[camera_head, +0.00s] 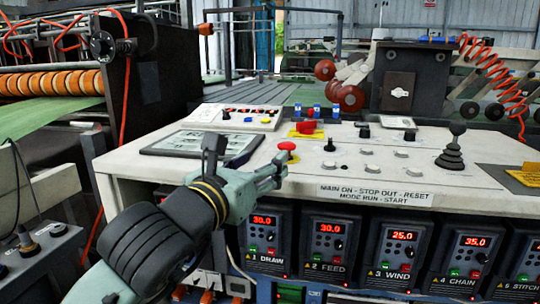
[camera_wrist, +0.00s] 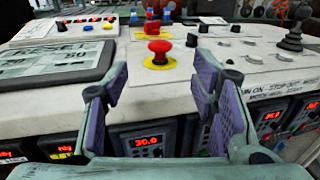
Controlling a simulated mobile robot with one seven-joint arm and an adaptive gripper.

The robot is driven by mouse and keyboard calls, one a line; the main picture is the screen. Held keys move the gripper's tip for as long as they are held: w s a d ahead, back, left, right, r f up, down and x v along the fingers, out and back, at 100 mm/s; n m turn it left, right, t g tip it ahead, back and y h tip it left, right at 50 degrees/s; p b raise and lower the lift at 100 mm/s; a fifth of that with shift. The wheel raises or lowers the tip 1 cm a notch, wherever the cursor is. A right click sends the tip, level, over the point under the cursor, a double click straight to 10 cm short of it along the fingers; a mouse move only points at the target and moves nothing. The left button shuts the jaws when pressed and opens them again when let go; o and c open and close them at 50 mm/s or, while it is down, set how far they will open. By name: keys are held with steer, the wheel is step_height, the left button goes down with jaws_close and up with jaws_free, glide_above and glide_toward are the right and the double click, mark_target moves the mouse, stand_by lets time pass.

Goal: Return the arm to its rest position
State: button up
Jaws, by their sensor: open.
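My gripper (camera_head: 273,172) is at the front edge of the control console (camera_head: 135,169), close to the red mushroom button (camera_head: 287,147). In the wrist view, my gripper (camera_wrist: 164,95) has its two purple-padded fingers apart with nothing between them. The red button (camera_wrist: 159,50) stands on its yellow plate beyond the fingertips, with a visible gap. My arm reaches in from the lower left in the head view.
The console top carries a black joystick (camera_head: 454,149), a framed panel (camera_head: 198,143) and several knobs. Drive displays, including the 1 DRAW unit (camera_head: 265,240), line the front below. A roller machine (camera_head: 55,82) stands at left, a grey box (camera_head: 30,252) at lower left.

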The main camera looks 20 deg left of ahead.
steer(key=shift+s, duration=0.45)
